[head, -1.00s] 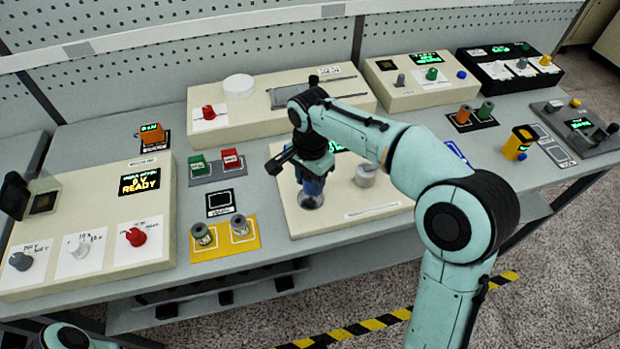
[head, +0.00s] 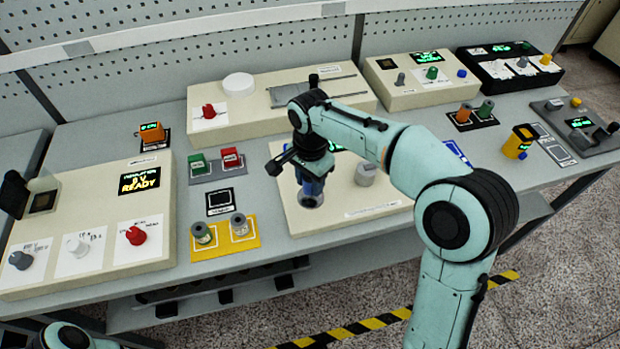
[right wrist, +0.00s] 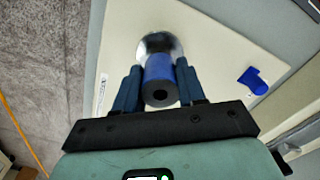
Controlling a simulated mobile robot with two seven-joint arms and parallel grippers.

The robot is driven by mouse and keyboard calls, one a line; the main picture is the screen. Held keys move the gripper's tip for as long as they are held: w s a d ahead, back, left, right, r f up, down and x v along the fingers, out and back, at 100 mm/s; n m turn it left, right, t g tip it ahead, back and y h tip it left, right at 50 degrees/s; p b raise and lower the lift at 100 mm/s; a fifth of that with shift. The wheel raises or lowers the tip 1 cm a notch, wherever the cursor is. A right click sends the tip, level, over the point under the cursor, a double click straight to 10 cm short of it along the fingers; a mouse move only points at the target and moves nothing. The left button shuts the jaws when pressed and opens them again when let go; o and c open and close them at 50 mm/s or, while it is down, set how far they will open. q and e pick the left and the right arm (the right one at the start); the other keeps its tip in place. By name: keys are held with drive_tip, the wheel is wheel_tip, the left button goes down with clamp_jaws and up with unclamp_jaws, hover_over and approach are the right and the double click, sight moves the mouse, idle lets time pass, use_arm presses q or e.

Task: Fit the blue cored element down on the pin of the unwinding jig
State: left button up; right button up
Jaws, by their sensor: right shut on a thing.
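My right gripper (head: 313,172) is shut on the blue cored element (head: 312,186) and points down at the cream unwinding jig (head: 340,216). In the right wrist view the blue element (right wrist: 160,68) sits between the two fingers (right wrist: 160,84), its grey end with a dark core hole facing the camera. Its far end is at a round shiny metal plate (right wrist: 158,42) on the jig. The pin is hidden, and I cannot tell whether the element is around it or just above it. My left gripper is out of view.
A grey knob (head: 365,174) stands on the jig to the right of the gripper. A yellow tray (head: 250,238) with two grey-topped spools lies to the left. Behind is a cream box (head: 262,118) with a white disc. The jig's front right is clear.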

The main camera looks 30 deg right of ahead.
drive_tip(key=shift+f+b, duration=0.75)
drive_tip(key=shift+f, duration=0.65)
drive_tip(key=o, duration=1.1)
drive_tip(key=shift+o, duration=0.2)
wheel_tip(320, 180, up, 13)
drive_tip(key=p, duration=0.2)
drive_tip(key=shift+r+p, duration=0.2)
drive_tip(key=shift+p, duration=0.15)
